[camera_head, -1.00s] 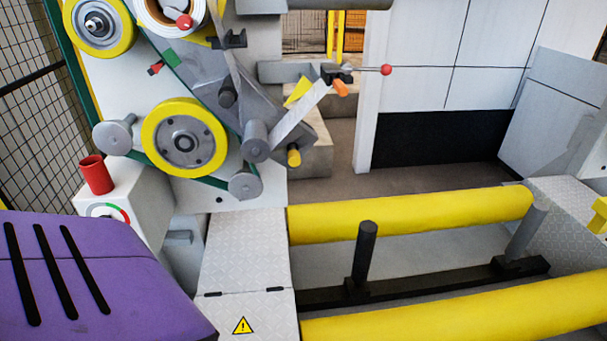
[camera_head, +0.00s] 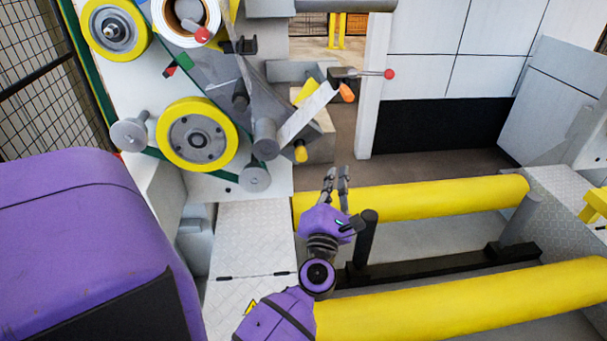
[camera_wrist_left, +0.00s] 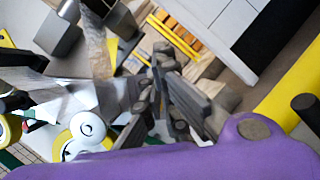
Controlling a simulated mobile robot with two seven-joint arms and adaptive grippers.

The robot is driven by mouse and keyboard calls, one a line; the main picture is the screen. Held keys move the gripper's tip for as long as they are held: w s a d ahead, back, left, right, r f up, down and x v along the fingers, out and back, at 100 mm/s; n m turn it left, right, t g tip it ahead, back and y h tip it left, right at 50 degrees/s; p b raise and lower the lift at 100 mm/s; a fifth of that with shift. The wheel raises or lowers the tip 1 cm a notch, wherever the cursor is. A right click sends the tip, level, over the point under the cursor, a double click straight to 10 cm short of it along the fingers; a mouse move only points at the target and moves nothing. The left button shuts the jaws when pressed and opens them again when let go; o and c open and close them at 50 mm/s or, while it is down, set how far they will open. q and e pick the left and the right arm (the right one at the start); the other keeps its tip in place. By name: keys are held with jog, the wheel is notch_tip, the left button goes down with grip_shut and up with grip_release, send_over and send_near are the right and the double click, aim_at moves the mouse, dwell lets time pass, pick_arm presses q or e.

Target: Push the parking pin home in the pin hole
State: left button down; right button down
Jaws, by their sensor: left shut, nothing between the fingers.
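My left gripper (camera_head: 337,174) is raised above the near end of the rear yellow roller, below and right of the machine's swing arm (camera_head: 308,111). It is shut and empty, apart from the machine. It also shows in the left wrist view (camera_wrist_left: 168,98), with the machine parts beyond it. An orange-tipped piece (camera_head: 347,92) sits at the upper end of the swing arm, beside a dark block with a red-ball lever (camera_head: 388,74). I cannot tell which small part is the parking pin, and the pin hole cannot be made out. My right gripper is not in view.
A yellow-rimmed wheel (camera_head: 197,135) and several grey rollers fill the machine face. Two long yellow rollers (camera_head: 420,201) (camera_head: 470,302) flank a black bar with an upright post (camera_head: 366,238) close to my gripper. Open floor lies behind the rear roller.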

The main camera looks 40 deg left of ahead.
aim_at(302, 158)
pick_arm(q)
jog(key=a+f+n+g+y, duration=0.1)
jog(key=a+n+g, duration=0.1)
jog(key=a+n, duration=0.1)
jog(key=a+f+n+g, duration=0.1)
jog(key=a+n+g, duration=0.1)
jog(key=n, duration=0.4)
jog(key=a+f+n+g+y, duration=0.1)
jog(key=a+n+g, duration=0.1)
jog(key=a+n, duration=0.2)
jog(key=shift+w+a+f+n+y, duration=0.15)
jog(key=shift+w+a+n+y, duration=0.2)
jog(key=shift+a, duration=0.25)
jog(key=shift+x, duration=1)
jog(key=shift+w+a, duration=0.2)
